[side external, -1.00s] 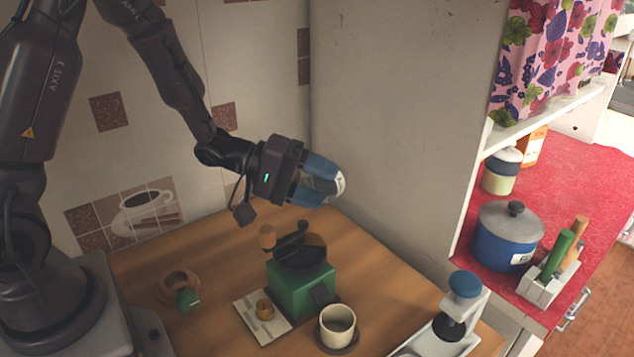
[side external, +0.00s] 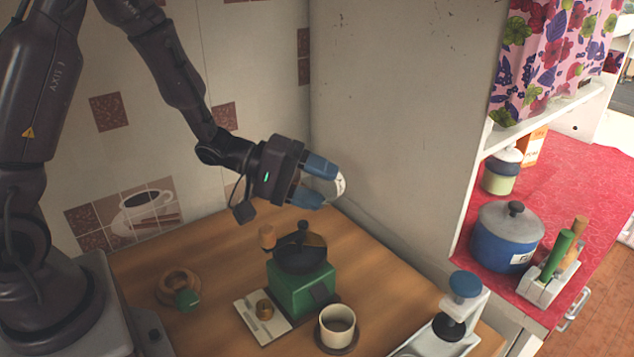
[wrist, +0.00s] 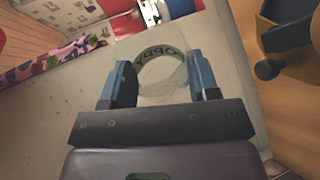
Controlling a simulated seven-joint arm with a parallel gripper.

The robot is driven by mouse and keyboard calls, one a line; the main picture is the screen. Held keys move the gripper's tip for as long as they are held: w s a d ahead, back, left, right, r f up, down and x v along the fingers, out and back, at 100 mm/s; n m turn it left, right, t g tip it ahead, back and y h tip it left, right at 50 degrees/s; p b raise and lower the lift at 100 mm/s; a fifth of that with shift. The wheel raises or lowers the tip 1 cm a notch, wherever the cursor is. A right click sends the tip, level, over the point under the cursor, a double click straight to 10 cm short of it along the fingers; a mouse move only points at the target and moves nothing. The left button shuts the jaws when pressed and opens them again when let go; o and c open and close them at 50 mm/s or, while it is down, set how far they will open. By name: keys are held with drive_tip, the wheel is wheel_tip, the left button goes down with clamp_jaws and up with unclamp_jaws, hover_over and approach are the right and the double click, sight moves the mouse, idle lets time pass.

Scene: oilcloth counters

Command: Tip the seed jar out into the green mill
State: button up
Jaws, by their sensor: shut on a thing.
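My gripper (side external: 322,184) is shut on a clear seed jar (side external: 340,188) and holds it in the air above and a little right of the green mill (side external: 302,292). In the wrist view the jar (wrist: 161,58) sits between the two blue fingers, with dark lettering around a ring-shaped band. The jar appears tipped on its side; I cannot make out seeds in it. The mill stands on the wooden counter, with a dark hopper (side external: 303,255) and a crank with a wooden knob (side external: 267,236). The hopper's inside cannot be made out.
A cream cup (side external: 337,325) on a dark saucer stands in front of the mill. A pale card with a small brass piece (side external: 264,309) lies to its left, and a wooden ring with a green item (side external: 187,300) farther left. A grey wall panel (side external: 400,110) rises close behind the jar.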

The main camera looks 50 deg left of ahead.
sight(323, 185)
drive_tip(key=shift+f+n+g, duration=0.4)
drive_tip(key=shift+n+g, duration=0.2)
drive_tip(key=shift+n, duration=0.2)
drive_tip(key=n+g, duration=0.1)
drive_tip(key=f+n+g, duration=0.1)
drive_tip(key=shift+s+d+f+n+h, duration=0.15)
drive_tip(key=shift+s+f+n+h, duration=0.1)
drive_tip(key=shift+s+n+h, duration=0.1)
drive_tip(key=shift+s+d+r+n+g+h, duration=0.1)
drive_tip(key=shift+s+r+n+g+h, duration=0.15)
drive_tip(key=shift+r+n+g, duration=0.55)
drive_tip(key=shift+s+d+r+n+g+h, duration=0.15)
drive_tip(key=shift+s+r+g, duration=0.1)
drive_tip(key=shift+r, duration=0.9)
drive_tip(key=shift+s+r+n+g+h, duration=0.2)
drive_tip(key=shift+r+n+g, duration=0.35)
drive_tip(key=shift+r, duration=0.45)
wheel_tip(323, 185, up, 3)
drive_tip(key=n+g+h, duration=0.1)
drive_tip(key=n+g, duration=0.1)
drive_tip(key=n, duration=0.1)
